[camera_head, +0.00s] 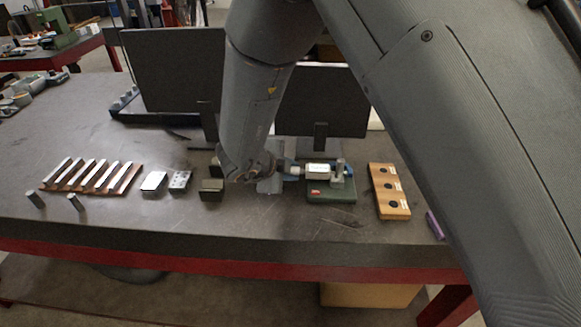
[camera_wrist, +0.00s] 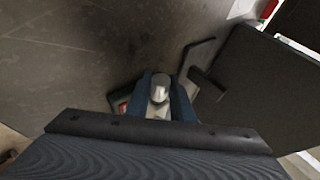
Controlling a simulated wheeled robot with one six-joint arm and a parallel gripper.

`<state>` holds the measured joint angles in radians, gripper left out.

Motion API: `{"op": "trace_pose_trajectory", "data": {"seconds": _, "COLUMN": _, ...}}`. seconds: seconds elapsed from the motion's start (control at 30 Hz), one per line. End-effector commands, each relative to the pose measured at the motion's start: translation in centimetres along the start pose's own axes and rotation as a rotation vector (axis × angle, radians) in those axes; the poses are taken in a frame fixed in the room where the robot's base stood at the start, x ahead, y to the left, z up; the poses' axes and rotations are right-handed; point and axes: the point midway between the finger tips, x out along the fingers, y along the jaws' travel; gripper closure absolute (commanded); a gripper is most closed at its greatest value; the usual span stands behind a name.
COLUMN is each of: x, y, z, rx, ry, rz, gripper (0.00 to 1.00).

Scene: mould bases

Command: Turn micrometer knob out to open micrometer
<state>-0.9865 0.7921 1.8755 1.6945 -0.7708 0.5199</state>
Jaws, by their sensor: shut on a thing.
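The micrometer (camera_head: 318,171) has a pale body and lies level on a green stand (camera_head: 332,193) on the table. Its knob end points left, toward my gripper (camera_head: 291,168). In the wrist view the silver-grey knob (camera_wrist: 158,95) sits between the two dark blue fingers of my gripper (camera_wrist: 158,92). The fingers are shut on the knob. Most of the micrometer body and its measuring gap are hidden in the wrist view. I cannot tell from the head view how wide the measuring gap is.
A wooden block with dark round holes (camera_head: 389,191) lies right of the stand. Metal blocks (camera_head: 180,181) and a wooden rack of bars (camera_head: 90,175) lie to the left. Two dark monitors (camera_head: 174,68) stand behind. The table's front edge (camera_head: 200,246) is close.

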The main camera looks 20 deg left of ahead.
Motion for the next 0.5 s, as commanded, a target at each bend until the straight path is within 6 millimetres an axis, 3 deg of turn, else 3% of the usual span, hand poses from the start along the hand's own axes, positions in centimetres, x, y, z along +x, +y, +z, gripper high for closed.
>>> {"op": "trace_pose_trajectory", "data": {"seconds": 0.5, "x": 0.17, "y": -0.34, "z": 0.02, "rx": -0.151, "ry": 0.001, "rz": 0.385, "gripper": 1.0}}
